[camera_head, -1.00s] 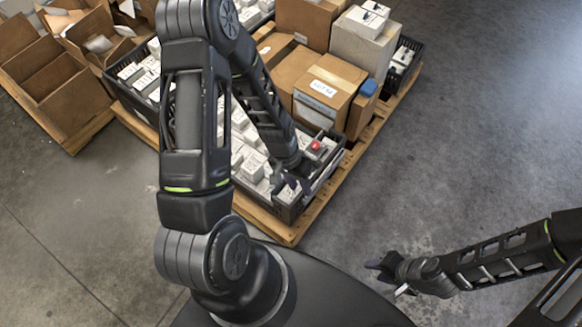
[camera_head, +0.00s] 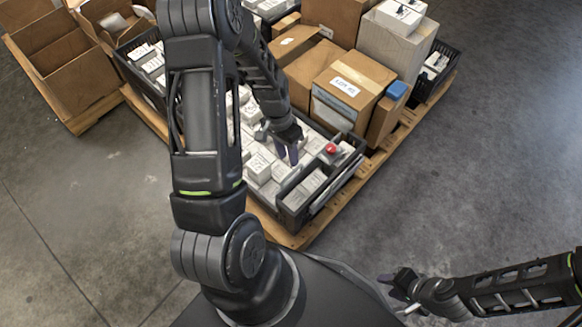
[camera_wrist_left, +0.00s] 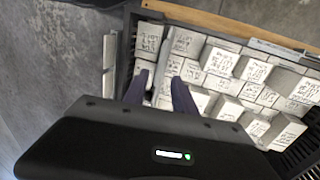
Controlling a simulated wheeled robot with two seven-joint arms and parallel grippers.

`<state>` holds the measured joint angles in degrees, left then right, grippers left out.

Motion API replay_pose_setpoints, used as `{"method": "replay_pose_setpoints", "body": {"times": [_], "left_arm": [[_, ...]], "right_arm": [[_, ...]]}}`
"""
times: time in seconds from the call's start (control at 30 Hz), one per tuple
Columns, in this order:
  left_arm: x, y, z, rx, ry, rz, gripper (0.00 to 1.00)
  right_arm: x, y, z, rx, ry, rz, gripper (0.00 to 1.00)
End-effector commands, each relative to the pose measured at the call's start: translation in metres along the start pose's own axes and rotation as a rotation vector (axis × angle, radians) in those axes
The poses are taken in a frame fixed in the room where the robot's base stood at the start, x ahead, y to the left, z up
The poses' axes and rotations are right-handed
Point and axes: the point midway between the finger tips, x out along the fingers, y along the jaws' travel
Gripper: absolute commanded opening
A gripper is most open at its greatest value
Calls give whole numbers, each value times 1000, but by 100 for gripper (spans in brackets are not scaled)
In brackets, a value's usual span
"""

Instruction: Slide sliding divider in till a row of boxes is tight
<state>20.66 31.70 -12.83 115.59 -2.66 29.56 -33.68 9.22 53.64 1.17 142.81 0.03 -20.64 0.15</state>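A dark crate (camera_head: 296,219) on a wooden pallet holds rows of white labelled boxes (camera_head: 262,168). The boxes also show in the left wrist view (camera_wrist_left: 225,60), with some gaps and some uneven heights. A thin grey upright strip, seemingly the sliding divider (camera_wrist_left: 162,62), stands among them in the left wrist view. My left gripper (camera_head: 290,153) is over the crate. In the left wrist view its fingers (camera_wrist_left: 160,95) are apart, one on each side of the strip; contact is unclear. My right gripper (camera_head: 400,290) is open and empty, away from the crate.
A red knob-like object (camera_head: 331,148) sits at the crate's right side. Brown cartons (camera_head: 345,90) are stacked behind it. Open cartons (camera_head: 65,65) stand on another pallet at the left. The concrete floor at the right is clear.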

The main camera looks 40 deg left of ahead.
Motion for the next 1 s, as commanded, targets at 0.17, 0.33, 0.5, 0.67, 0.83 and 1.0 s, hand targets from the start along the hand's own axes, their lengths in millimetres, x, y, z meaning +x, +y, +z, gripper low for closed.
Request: {"method": "replay_pose_setpoints", "body": {"times": [0.17, 0.33, 0.5, 0.67, 0.83, 1.0], "left_arm": [[32, 0, 1, 1, -3, 1, 33], [55, 0, 0, 1, -1, 0, 33], [63, 0, 0, 0, 0, 0, 33], [63, 0, 0, 0, 1, 0, 33], [63, 0, 0, 0, 1, 0, 25], [63, 0, 0, 0, 0, 0, 11]], "right_arm": [[10, 6, -3, 4, 7, 3, 36], [16, 10, -5, 7, 12, 6, 36], [17, 11, -6, 9, 14, 7, 36], [17, 11, -6, 9, 14, 7, 36], [17, 11, -6, 8, 14, 7, 36], [17, 11, -6, 8, 14, 7, 36]]}}
